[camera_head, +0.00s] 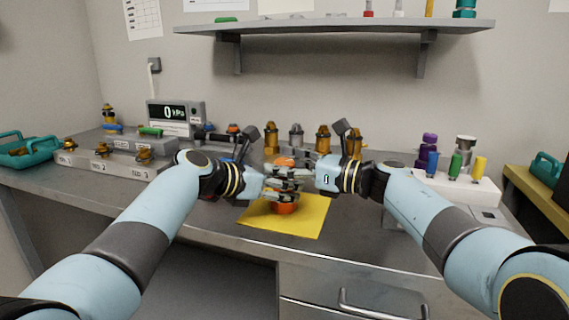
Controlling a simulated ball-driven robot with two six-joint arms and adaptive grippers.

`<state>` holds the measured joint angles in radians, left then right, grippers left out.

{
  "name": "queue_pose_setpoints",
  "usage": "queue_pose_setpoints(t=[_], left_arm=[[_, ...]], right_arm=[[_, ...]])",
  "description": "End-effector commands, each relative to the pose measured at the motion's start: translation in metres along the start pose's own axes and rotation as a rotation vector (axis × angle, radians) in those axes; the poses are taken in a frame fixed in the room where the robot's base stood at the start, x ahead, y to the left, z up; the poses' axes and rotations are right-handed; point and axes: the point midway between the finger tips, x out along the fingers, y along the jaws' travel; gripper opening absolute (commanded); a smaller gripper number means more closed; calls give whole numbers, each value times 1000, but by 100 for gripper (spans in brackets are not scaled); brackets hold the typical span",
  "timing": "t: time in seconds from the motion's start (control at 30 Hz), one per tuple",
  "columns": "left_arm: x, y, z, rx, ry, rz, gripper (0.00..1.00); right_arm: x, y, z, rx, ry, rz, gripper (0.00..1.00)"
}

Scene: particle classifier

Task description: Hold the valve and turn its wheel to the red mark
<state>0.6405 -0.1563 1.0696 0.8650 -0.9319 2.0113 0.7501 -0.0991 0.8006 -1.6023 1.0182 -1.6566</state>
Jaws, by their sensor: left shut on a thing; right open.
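The valve (286,208) is upright on the yellow mat, with its orange lower part showing under my grippers. An orange part (284,162), which looks like the wheel, shows just above them. My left gripper (285,186) comes in from the left and is shut on the valve's body. My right gripper (290,173) comes in from the right, a little higher, and is open at the upper part of the valve. The fingers hide the valve's middle. I cannot make out the red mark.
The yellow mat (257,226) lies on the grey bench (345,235). Several brass fittings and a gauge box (190,112) stand behind. A stepped rack (125,168) is at left, and a white holder (450,188) with coloured cylinders at right. A shelf (330,27) hangs above.

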Motion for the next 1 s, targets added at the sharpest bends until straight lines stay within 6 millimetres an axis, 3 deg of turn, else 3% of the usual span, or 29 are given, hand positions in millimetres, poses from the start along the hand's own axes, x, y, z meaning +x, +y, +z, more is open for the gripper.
queue_pose_setpoints(t=[0.07,0.5,1.0], left_arm=[[0,-1,-5,-1,8,-2,0],[0,-1,-5,-2,9,-2,0],[0,0,-6,-2,9,0,0]], right_arm=[[0,0,-1,0,0,0,62],[0,0,-1,1,0,1,4],[0,1,-1,4,0,-116,3]])
